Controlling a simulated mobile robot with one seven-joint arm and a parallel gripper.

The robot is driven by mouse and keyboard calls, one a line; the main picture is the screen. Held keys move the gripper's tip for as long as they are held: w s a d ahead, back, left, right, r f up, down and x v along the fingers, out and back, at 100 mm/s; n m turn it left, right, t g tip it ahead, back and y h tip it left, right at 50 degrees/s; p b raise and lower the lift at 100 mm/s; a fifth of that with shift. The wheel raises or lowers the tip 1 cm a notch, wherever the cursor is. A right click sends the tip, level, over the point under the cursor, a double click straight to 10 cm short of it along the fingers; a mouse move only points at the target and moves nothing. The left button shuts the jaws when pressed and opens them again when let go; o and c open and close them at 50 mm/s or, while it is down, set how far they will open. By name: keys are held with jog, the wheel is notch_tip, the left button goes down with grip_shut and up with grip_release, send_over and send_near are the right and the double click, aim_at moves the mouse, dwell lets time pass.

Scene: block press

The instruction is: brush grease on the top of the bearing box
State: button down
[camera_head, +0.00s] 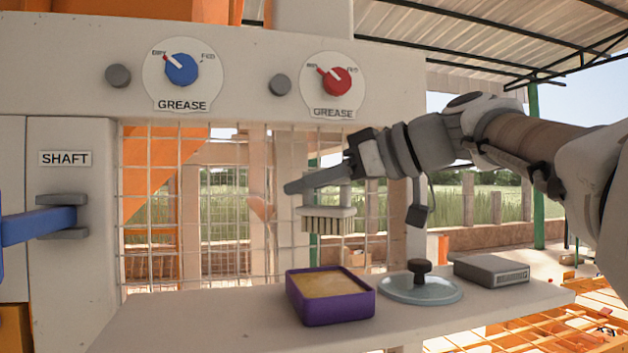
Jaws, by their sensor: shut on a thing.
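My gripper (350,172) is at the centre right, shut on a brush. The brush (327,220) has a pale head with tan bristles pointing down. It hangs in the air above the shelf, clear of the purple tub (330,308). The tub is open and holds a yellowish, grease-like fill. No part is labelled as the bearing box. On the left, grey jaws (62,199) sit around a blue bar (38,226) on a panel marked SHAFT. I cannot tell whether this is the bearing box.
A glass lid (420,288) with a black knob and a grey box (491,271) stand right of the tub on the pale shelf (230,315). A blue dial (182,69) and a red dial (337,81), both marked GREASE, point upper left. Wire mesh stands behind.

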aim_at(308, 228)
jog(key=shift+s, duration=0.1)
jog(key=shift+f+b, duration=1.85)
jog(key=shift+f, duration=1.2)
jog(key=shift+f+b, duration=0.75)
jog(key=shift+b, duration=0.2)
dwell(0.4)
jog(key=shift+r, duration=0.1)
jog(key=shift+r+p, duration=2.5)
jog(key=shift+r, duration=1.15)
jog(key=shift+d+f, duration=0.1)
